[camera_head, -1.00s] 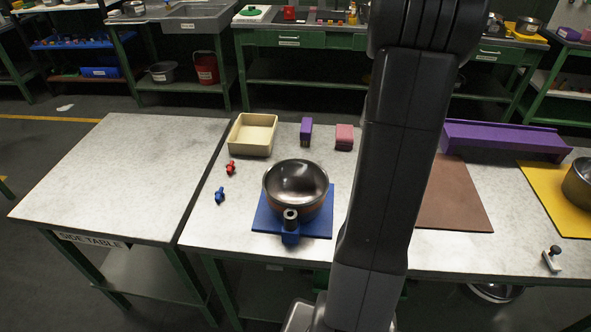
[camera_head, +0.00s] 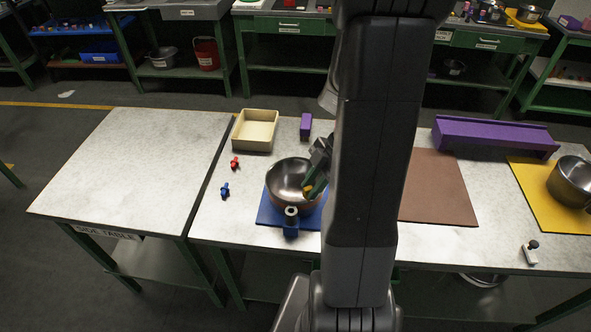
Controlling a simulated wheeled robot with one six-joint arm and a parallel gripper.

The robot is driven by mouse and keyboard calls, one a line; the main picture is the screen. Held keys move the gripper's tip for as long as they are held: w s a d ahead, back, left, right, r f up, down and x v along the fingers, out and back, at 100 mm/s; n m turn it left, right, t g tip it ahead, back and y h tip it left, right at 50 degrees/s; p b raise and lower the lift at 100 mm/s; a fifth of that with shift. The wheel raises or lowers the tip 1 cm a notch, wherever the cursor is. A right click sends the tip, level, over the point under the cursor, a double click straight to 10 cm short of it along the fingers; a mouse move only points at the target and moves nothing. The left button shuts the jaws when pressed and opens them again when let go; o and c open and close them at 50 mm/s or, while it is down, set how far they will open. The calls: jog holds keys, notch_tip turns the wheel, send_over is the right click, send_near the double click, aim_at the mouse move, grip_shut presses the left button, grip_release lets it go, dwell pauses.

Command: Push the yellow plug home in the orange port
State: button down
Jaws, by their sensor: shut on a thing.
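My gripper (camera_head: 314,181) shows at the left edge of my arm, over the right side of a dark metal pot (camera_head: 284,176). It is shut on a small yellow thing (camera_head: 307,188), which looks like the yellow plug. The plug's ends are too small and too covered to make out. I cannot see an orange port; my arm hides the middle of the table. Whether the plug touches the pot I cannot tell.
The pot stands on a blue mat (camera_head: 266,214) with a blue fitting (camera_head: 291,229) in front. Red (camera_head: 235,162) and blue (camera_head: 225,190) small parts lie left, a cream tray (camera_head: 239,140) behind. A purple rack (camera_head: 490,137), brown mat (camera_head: 440,190) and yellow mat (camera_head: 540,205) lie right.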

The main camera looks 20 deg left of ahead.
jog(key=shift+g, duration=0.3)
jog(key=a, duration=0.1)
jog(key=a+r, duration=0.1)
jog(key=s+a+r, duration=0.1)
jog(key=a, duration=0.1)
jog(key=shift+s, duration=0.1)
jog(key=shift+y+b, duration=0.3)
notch_tip(320, 180, down, 6)
jog(key=b, duration=0.6)
jog(key=shift+r, duration=0.15)
jog(key=shift+b, duration=1.2)
dwell(1.1)
jog(key=shift+f+b, duration=1.55)
jog(key=shift+b, duration=0.3)
